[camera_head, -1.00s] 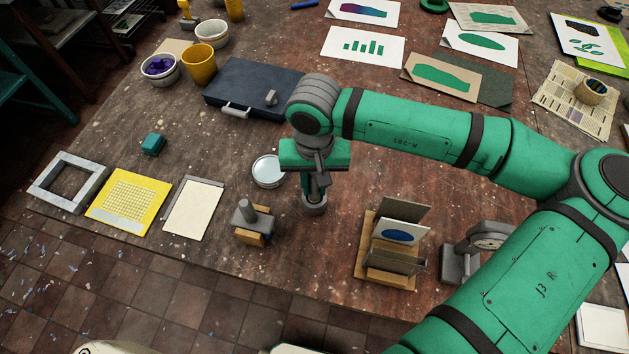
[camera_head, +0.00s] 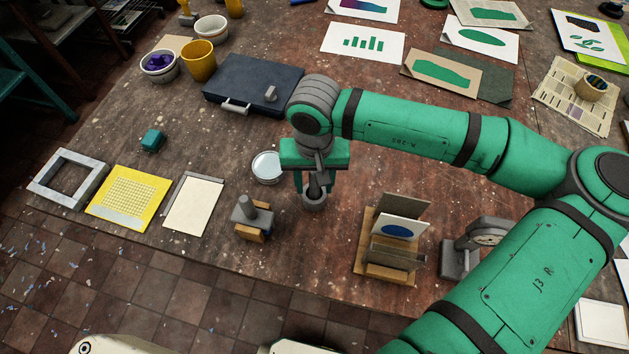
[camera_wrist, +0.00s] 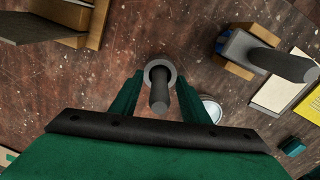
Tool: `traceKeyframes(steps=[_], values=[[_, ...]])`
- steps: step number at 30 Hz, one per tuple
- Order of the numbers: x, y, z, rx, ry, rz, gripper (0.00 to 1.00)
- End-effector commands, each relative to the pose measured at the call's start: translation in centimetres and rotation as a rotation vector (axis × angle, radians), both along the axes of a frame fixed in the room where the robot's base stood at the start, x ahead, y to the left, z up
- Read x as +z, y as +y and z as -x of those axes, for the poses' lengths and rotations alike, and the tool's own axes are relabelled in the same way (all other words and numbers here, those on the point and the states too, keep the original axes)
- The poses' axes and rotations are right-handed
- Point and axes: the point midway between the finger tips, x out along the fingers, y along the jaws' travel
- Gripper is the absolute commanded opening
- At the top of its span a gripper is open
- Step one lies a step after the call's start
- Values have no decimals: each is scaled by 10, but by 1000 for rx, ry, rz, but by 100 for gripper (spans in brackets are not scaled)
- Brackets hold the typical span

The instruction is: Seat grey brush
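The grey brush (camera_head: 314,187) stands with its lower end inside a small grey round cup (camera_head: 313,202) on the table. In the wrist view the brush's dark handle (camera_wrist: 159,98) rises from the cup's ring (camera_wrist: 160,70), which hides the brush's lower end. My gripper (camera_head: 313,186) is directly above the cup. Its two green fingers are spread apart, one on each side of the brush, with gaps visible in the wrist view (camera_wrist: 160,88). It appears to hold nothing.
A grey block with an upright handle (camera_head: 252,216) sits on wood to the left. A wooden rack with upright cards (camera_head: 385,274) and a dial gauge (camera_head: 462,257) stand to the right. A round white-topped tin (camera_head: 267,166) and a dark case (camera_head: 252,88) lie behind left.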

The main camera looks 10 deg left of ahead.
Motion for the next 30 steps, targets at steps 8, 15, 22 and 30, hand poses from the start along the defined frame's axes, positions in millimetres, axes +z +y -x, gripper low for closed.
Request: traceKeyframes(steps=[8,15,22,30], values=[[7,0,-1,0,-3,0,42],[46,-1,-1,-1,-4,2,42],[86,-1,0,-1,-2,1,42],[107,0,0,-1,0,0,42]])
